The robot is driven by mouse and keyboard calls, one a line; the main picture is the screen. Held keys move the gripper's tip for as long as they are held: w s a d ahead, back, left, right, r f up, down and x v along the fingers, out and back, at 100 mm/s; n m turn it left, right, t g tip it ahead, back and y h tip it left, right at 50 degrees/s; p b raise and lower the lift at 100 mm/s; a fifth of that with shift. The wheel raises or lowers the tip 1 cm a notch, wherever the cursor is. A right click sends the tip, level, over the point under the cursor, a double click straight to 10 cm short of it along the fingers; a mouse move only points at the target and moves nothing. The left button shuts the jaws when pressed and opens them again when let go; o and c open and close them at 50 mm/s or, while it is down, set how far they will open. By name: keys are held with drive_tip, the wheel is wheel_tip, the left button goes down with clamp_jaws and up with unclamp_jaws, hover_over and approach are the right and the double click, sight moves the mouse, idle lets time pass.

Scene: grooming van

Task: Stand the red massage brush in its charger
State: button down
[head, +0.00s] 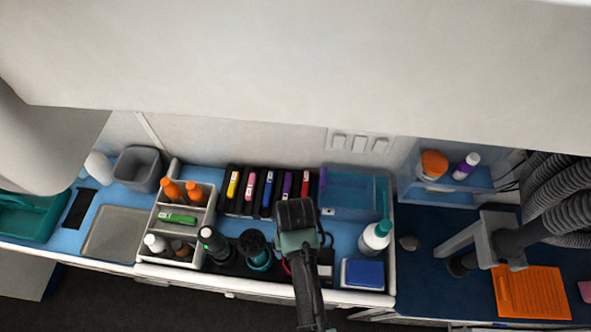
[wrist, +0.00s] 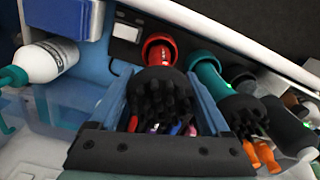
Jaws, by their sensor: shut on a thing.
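The red massage brush (wrist: 158,47) shows in the wrist view as a red body with a black bristle head between my gripper's fingers. My gripper (wrist: 160,84) is shut on it. In the head view my gripper (head: 297,238) is over the front middle of the worktop and hides most of the brush; only a sliver of red (head: 287,267) shows. A black charger strip (head: 228,268) lies along the worktop's front.
A teal brush (head: 260,262) with black bristles stands close left, beside a black device with a green light (head: 214,243). A white bottle with teal pump (head: 376,237) and a blue block (head: 363,273) are to the right. Several coloured cases (head: 268,191) stand behind.

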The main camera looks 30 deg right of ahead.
unclamp_jaws()
drive_tip(key=shift+f, duration=0.1)
wheel_tip(320, 180, up, 12)
drive_tip(key=shift+r, duration=0.15)
idle(0.7)
